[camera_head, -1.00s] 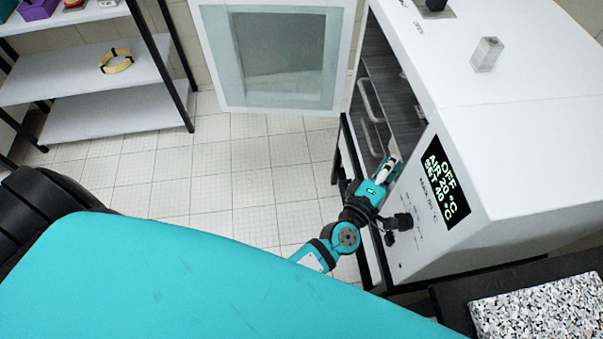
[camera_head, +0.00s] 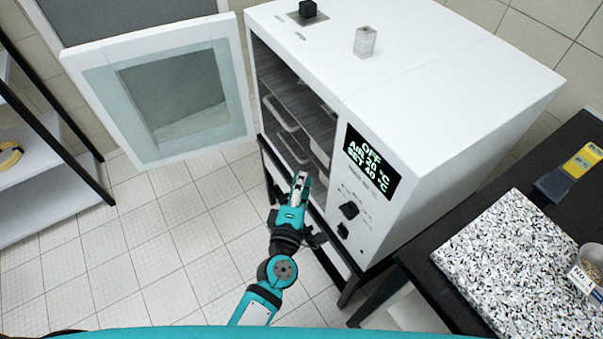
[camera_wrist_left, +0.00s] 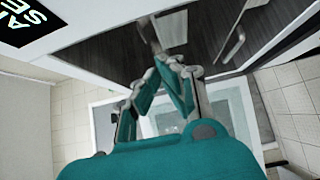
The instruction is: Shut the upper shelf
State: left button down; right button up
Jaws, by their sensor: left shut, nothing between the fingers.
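The white oven (camera_head: 420,90) stands with its glazed door (camera_head: 185,95) swung wide open to the left. Inside its dark opening are stacked shelves with pale loop handles. The upper shelf (camera_head: 290,78) is partly in shadow, and I cannot tell how far out it stands. Two handles show below it, an upper one (camera_head: 281,113) and a lower one (camera_head: 292,146). My left gripper (camera_head: 301,178) is shut and empty, near the lower right of the opening. In the left wrist view its fingertips (camera_wrist_left: 178,64) meet in front of dark shelf fronts (camera_wrist_left: 192,35). My right gripper is out of view.
A control panel (camera_head: 370,165) and knobs sit right of the opening. A small clear block (camera_head: 365,42) stands on the oven top. A dark bench with a speckled slab (camera_head: 520,260) is at right. A shelf rack (camera_head: 50,190) is at left. Tiled floor is clear between.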

pick_arm(q)
jog(key=s, duration=0.5)
jog(key=w+a+f+n+g+h+b, duration=0.2)
jog(key=w+a+n+g+h, duration=0.25)
jog(key=h, duration=0.25)
jog(key=n+g+h, duration=0.2)
jog(key=n+g, duration=0.3)
send_near(324, 154)
jog(key=shift+m, duration=0.25)
jog(key=w+d+f, duration=0.1)
jog(key=d+f, duration=0.1)
jog(key=d, duration=0.1)
jog(key=w+d+f, duration=0.1)
jog(key=shift+w+d+f, duration=0.2)
jog(key=shift+w, duration=0.1)
jog(key=shift+w+d, duration=0.4)
jog(key=shift+d, duration=0.15)
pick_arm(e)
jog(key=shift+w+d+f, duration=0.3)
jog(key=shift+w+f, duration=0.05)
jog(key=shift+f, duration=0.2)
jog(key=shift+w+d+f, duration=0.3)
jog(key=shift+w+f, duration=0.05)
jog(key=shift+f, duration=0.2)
